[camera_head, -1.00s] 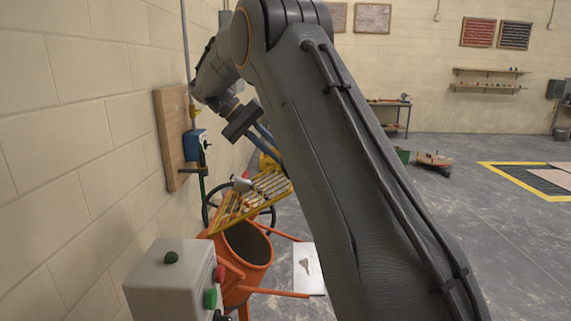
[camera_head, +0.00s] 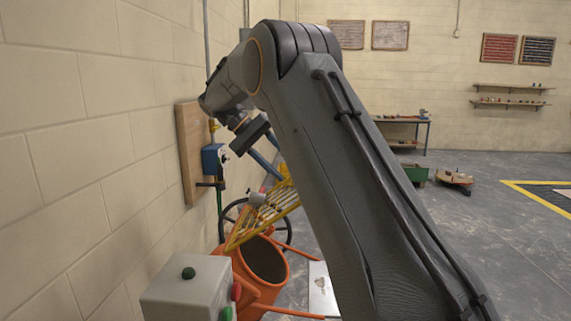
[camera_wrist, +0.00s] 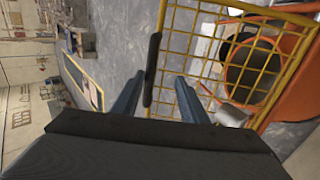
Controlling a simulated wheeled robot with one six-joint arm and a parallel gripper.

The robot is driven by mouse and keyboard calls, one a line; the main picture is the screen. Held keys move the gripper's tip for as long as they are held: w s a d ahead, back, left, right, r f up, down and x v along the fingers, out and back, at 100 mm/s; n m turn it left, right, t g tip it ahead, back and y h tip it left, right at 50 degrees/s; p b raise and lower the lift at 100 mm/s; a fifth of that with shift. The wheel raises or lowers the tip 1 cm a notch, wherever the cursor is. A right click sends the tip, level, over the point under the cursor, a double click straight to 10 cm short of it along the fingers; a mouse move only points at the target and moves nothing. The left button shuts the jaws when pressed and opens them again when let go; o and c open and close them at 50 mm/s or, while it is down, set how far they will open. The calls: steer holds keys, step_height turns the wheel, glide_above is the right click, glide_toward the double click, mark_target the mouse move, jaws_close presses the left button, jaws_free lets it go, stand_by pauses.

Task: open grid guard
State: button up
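The grid guard (camera_head: 284,207) is a yellow wire grid in a frame. It stands tilted up over the open mouth of an orange drum (camera_head: 243,268). It fills much of the wrist view (camera_wrist: 208,45), with a black handle bar (camera_wrist: 152,68) along its near edge. My gripper (camera_wrist: 161,76) is open, its two blue fingers on either side of the handle's lower end in the picture. I cannot tell whether they touch it. In the head view my gripper (camera_head: 268,160) is above the guard's raised end, partly hidden by my arm.
A grey control box (camera_head: 185,288) with a green knob stands in front of the drum. A blue switch box (camera_head: 212,158) on a wooden board (camera_head: 189,150) hangs on the left wall. A white panel (camera_head: 321,290) lies right of the drum.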

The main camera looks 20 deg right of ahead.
steer(key=shift+d+r, duration=0.1)
steer(key=shift+d, duration=0.05)
stand_by(0.5)
steer(key=b+v, duration=0.2)
steer(key=v, duration=0.5)
steer(key=shift+r+b, duration=0.3)
steer(key=shift+b, duration=0.1)
